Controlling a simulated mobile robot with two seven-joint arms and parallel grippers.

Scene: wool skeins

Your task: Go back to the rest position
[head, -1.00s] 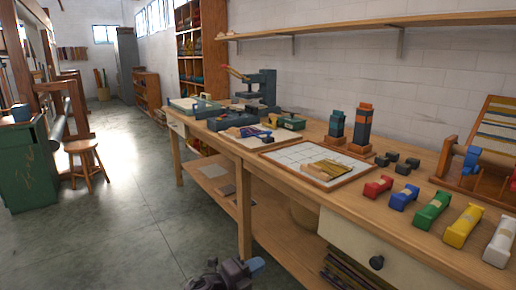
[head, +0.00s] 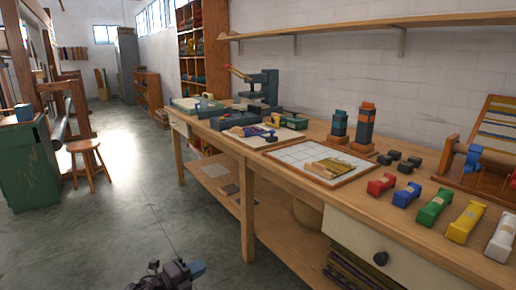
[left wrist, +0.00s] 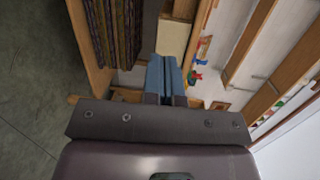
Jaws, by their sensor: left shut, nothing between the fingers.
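My left gripper (head: 197,268) shows at the bottom of the head view, low over the floor in front of the bench. In the left wrist view its two blue fingers (left wrist: 167,76) are together with nothing between them. The wool skeins lie in a row on the right of the workbench (head: 330,197): red (head: 381,184), blue (head: 406,195), green (head: 434,207), yellow (head: 466,222) and white (head: 501,238). The gripper is well apart from them. My right gripper is in neither view.
A white gridded board (head: 300,159) with a wooden piece on it lies mid-bench. Two dark and orange stacks (head: 366,126) stand behind it. A small loom (head: 481,160) stands at the far right. The bench has a drawer (head: 370,250) and lower shelf. Open floor (head: 130,215) lies to the left.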

